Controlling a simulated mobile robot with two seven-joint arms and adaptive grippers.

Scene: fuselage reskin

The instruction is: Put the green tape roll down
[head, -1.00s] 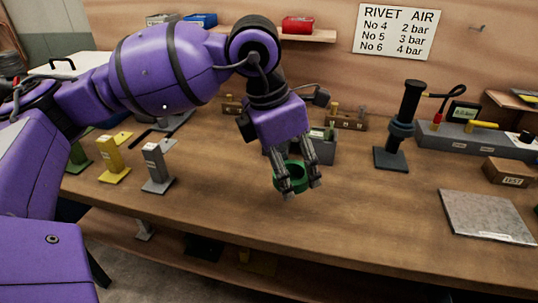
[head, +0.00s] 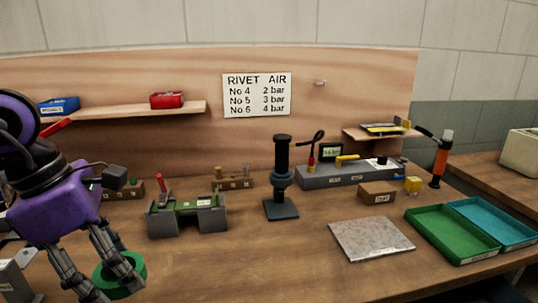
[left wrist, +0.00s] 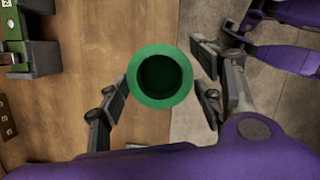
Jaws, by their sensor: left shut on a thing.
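The green tape roll (head: 141,268) is at the lower left of the head view, between the fingers of my left gripper (head: 118,290). My left gripper is shut on it and points down. In the left wrist view the roll (left wrist: 160,101) shows its round opening, with a finger on each side of my left gripper (left wrist: 165,98). Behind the roll there, the wooden bench (left wrist: 85,60) ends and grey floor begins. I cannot tell how high the roll is above the bench. My right gripper is not in view.
A grey fixture (head: 187,222) stands right of the roll, with a black post stand (head: 281,208) beyond. A speckled plate (head: 371,240), a cardboard box (head: 377,193), a green tray (head: 452,236) and a blue tray (head: 495,224) lie further right. The bench's front middle is clear.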

